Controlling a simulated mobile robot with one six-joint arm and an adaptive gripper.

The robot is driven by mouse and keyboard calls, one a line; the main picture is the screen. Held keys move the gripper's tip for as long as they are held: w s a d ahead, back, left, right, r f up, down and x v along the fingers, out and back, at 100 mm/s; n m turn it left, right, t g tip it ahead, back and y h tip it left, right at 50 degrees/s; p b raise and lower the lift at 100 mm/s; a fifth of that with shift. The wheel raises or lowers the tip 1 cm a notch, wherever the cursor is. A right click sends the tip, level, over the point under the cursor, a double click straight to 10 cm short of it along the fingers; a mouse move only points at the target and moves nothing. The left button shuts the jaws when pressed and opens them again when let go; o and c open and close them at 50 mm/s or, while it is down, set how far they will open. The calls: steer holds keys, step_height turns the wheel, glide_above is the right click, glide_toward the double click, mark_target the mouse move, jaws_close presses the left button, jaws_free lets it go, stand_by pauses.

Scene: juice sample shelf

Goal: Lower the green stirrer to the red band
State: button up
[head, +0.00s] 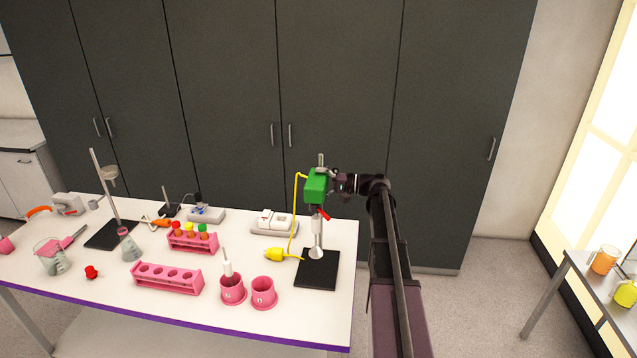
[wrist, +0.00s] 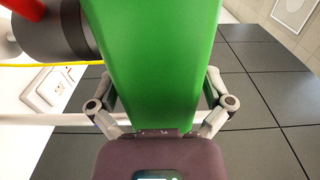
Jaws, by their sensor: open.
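The green stirrer (head: 316,186) is a block high on a metal rod (head: 321,159) above a black stand base (head: 318,270). My gripper (head: 336,184) is at its right side in the head view. In the wrist view the green stirrer (wrist: 160,55) fills the space between the spread fingers of my gripper (wrist: 160,105); I cannot tell whether they touch it. A red piece (head: 322,212) shows just below the stirrer; I cannot tell whether it is the band or a knob. It may be the red part (wrist: 24,8) at the wrist view's upper left.
A yellow cord (head: 294,215) runs from the stirrer to a yellow plug (head: 275,255) on the table. A white switch box (head: 274,223), pink cups (head: 232,290) and pink tube racks (head: 166,279) stand to the left. Dark cabinets (head: 335,100) stand behind.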

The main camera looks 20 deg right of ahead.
steer(key=c, duration=1.2)
steer(key=shift+o, duration=0.2)
steer(key=shift+f+b, duration=2.55)
steer(key=o, duration=1.2)
steer(key=shift+a, duration=0.1)
steer(key=shift+c, duration=0.2)
steer(key=v, duration=1.2)
